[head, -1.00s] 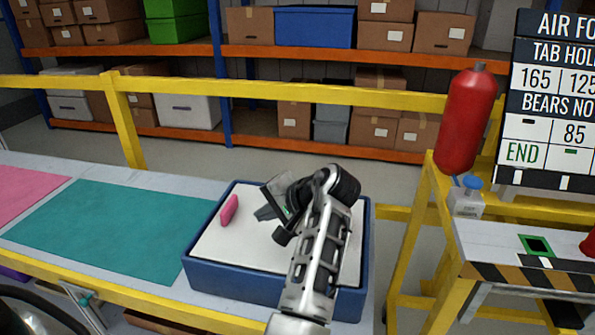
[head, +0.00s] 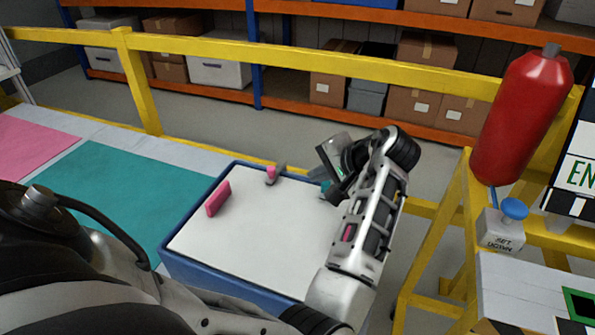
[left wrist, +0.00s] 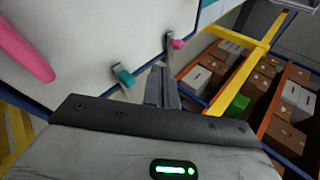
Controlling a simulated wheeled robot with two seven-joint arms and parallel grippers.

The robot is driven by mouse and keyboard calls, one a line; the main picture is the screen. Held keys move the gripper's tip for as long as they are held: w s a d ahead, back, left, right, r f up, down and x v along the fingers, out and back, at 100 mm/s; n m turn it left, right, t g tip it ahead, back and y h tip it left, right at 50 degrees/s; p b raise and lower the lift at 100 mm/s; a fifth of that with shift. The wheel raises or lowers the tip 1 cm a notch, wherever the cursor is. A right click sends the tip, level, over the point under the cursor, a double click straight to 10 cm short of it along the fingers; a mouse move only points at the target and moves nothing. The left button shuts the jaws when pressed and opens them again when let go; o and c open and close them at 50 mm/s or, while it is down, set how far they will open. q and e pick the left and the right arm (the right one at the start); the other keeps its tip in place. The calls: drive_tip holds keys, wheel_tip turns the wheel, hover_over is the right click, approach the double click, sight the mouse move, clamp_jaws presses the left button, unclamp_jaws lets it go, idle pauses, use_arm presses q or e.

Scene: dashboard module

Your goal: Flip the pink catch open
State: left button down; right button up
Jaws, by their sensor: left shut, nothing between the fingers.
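The pink catch (head: 271,174) is a small pink knob on a grey stem at the far edge of the white-topped blue module (head: 235,236). It also shows in the left wrist view (left wrist: 176,43), just beyond and right of my fingertips, apart from them as far as I can tell. A teal catch (left wrist: 123,76) is left of the fingers there; in the head view it is mostly hidden by my gripper. My left gripper (left wrist: 161,76) is shut and empty, over the far right part of the module in the head view (head: 335,190). My right gripper is out of view.
A larger pink bar (head: 218,198) stands on the panel's left side. A yellow rail (head: 300,65) runs behind the module. A red cylinder (head: 522,115) and a yellow stand (head: 438,240) are on the right. A teal mat (head: 120,195) lies to the left.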

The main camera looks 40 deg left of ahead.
use_arm(q)
approach(275, 176)
drive_tip(key=f, duration=0.4)
drive_tip(key=shift+s+a, duration=0.1)
drive_tip(key=shift+a, duration=0.3)
drive_tip(key=shift+a+r+p, duration=0.1)
drive_tip(key=shift+a+p, duration=0.3)
drive_tip(key=shift+a, duration=1.35)
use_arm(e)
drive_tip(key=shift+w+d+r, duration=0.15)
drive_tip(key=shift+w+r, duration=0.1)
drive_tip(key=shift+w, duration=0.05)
use_arm(q)
drive_tip(key=shift+w, duration=0.25)
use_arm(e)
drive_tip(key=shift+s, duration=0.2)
